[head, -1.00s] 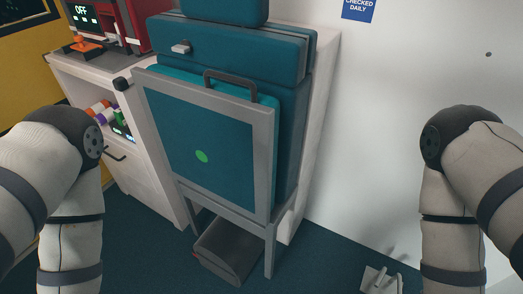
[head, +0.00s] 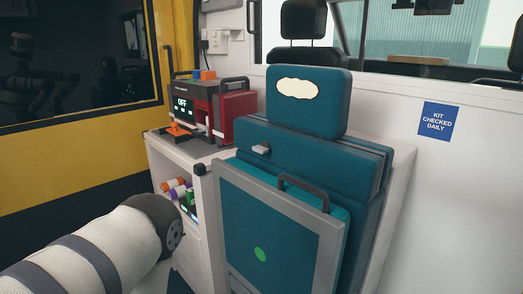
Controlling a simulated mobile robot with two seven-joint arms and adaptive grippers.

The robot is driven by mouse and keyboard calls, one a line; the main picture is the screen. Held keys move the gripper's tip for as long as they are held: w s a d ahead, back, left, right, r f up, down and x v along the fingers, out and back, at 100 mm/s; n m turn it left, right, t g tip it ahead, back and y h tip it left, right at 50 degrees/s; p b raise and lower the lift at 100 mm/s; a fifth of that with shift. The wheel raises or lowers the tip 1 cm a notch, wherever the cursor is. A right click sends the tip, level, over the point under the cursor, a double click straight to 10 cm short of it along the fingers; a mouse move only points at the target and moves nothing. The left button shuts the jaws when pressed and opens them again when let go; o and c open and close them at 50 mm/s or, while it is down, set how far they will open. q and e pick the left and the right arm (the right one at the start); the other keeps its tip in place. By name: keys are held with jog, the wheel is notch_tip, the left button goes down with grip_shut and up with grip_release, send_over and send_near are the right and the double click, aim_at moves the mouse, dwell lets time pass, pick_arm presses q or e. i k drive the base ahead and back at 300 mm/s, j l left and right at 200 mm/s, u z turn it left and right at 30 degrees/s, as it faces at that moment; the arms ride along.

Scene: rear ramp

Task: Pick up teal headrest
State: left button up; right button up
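The teal headrest (head: 309,116) is a rounded block with a cream oval patch on its front. It sits at the top of the teal folded seat (head: 325,146), in the middle of the head view. A grey-framed teal panel (head: 290,240) with a dark handle and a green dot is in front of the seat. My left arm comes in at the lower left, well below and left of the headrest. Neither gripper is in the frame.
A red and grey device (head: 205,112) reading OFF stands on a white cabinet (head: 163,150) left of the headrest. An orange item (head: 180,131) lies there too. A black seat headrest (head: 303,19) is behind. The white wall with a blue sign (head: 438,122) is clear at right.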

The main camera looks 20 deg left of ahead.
aim_at(313, 100)
jog(key=i+j+z, duration=0.15)
jog(key=j+z, duration=0.8)
jog(key=j, duration=0.2)
jog(key=j+z, duration=0.45)
jog(key=j, duration=0.15)
jog(key=k+j+z, duration=0.1)
jog(key=j+z, duration=0.4)
jog(key=k+j+z, duration=0.25)
jog(key=j+z, duration=0.2)
jog(key=j, duration=0.2)
